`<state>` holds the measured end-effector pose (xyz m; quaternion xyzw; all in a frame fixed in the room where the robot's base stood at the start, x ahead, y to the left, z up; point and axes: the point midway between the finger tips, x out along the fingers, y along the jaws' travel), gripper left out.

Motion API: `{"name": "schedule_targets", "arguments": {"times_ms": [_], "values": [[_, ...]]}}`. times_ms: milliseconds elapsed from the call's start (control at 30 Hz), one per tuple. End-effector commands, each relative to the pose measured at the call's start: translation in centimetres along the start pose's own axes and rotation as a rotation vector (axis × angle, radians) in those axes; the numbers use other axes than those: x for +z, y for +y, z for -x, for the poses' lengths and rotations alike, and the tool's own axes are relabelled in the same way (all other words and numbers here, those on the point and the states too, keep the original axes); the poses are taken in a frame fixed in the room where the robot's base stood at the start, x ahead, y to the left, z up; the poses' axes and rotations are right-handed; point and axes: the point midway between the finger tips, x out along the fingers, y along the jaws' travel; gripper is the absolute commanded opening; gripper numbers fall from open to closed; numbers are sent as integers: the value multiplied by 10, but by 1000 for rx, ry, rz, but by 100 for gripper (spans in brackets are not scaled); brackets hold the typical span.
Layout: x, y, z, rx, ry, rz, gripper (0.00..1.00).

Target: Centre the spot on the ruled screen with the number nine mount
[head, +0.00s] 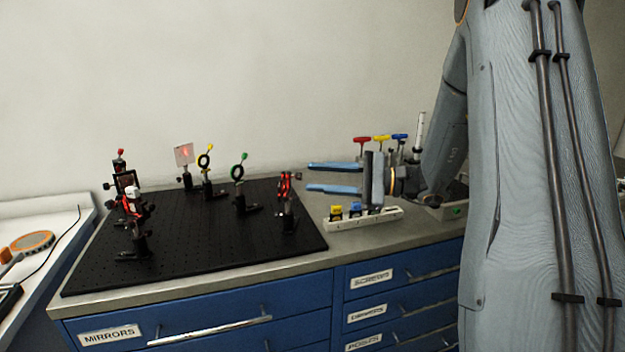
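The pale screen (184,154) stands on a post at the back of the black breadboard (190,250). A reddish spot shows on it; its ruling is too small to make out. Mounts on the board include a red one (287,190) at the right, a dark one with a white knob (132,193) at the left front, and a red-knobbed one (120,158) at the left back. No mount numbers are readable, so I cannot tell which is nine. My gripper (310,176) is open and empty, its blue fingers pointing left, right of the red mount and apart from it.
Red (362,139), yellow and blue (400,136) T-handled tools stand behind my gripper. A pale strip (385,219) with small coloured blocks lies below it. The board's front middle is clear.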

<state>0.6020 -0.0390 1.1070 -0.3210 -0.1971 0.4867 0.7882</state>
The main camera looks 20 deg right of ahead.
Motion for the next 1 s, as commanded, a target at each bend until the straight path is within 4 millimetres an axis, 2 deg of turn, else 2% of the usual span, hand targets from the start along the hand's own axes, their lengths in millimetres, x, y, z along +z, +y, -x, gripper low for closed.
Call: {"name": "schedule_targets", "arguments": {"times_ms": [200,400,900,1000], "values": [[-2,0,37,-3,2,0,32],[-1,0,54,-1,0,0,32],[0,0,56,1,-1,-1,32],[2,9,50,34,6,-5,32]]}}
